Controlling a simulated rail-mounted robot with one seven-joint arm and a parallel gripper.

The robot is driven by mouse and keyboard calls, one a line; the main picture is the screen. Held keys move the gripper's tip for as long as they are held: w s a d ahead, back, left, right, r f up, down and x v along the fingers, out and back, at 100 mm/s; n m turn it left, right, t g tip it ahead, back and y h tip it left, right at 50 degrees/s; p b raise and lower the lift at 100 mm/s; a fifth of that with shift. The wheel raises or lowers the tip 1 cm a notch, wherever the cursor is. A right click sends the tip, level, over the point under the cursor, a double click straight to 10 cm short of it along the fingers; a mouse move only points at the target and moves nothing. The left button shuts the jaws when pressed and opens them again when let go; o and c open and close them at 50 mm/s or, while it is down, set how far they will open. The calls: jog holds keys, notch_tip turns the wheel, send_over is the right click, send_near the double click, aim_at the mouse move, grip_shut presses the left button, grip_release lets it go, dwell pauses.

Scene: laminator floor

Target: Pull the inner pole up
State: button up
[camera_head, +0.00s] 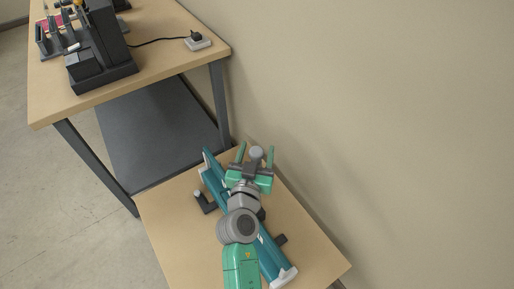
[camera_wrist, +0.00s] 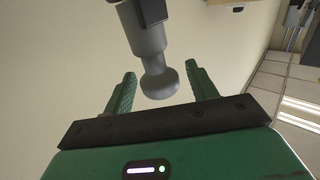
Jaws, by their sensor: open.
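A grey pole with a rounded knob end, seemingly the inner pole (camera_head: 257,153), shows between my fingers in the head view. In the wrist view the grey pole (camera_wrist: 150,50) comes in from the top edge, beside a dark bracket, and its knob lies between the two green fingers with a gap on each side. My gripper (camera_wrist: 164,82) is open around the knob and holds nothing. In the head view my gripper (camera_head: 257,149) is above the far end of a teal device. The pole's lower part is hidden by my arm and gripper.
The long teal device (camera_head: 268,254) with pale end caps lies on a low wooden table (camera_head: 168,225), partly under my arm. A higher table (camera_head: 165,35) at upper left carries dark equipment (camera_head: 100,60) and a cabled box (camera_head: 198,41). A bare wall (camera_head: 400,120) stands close on the right.

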jog(key=shift+w+d+f, duration=0.1)
jog(key=shift+w+d, duration=0.1)
jog(key=shift+w, duration=0.75)
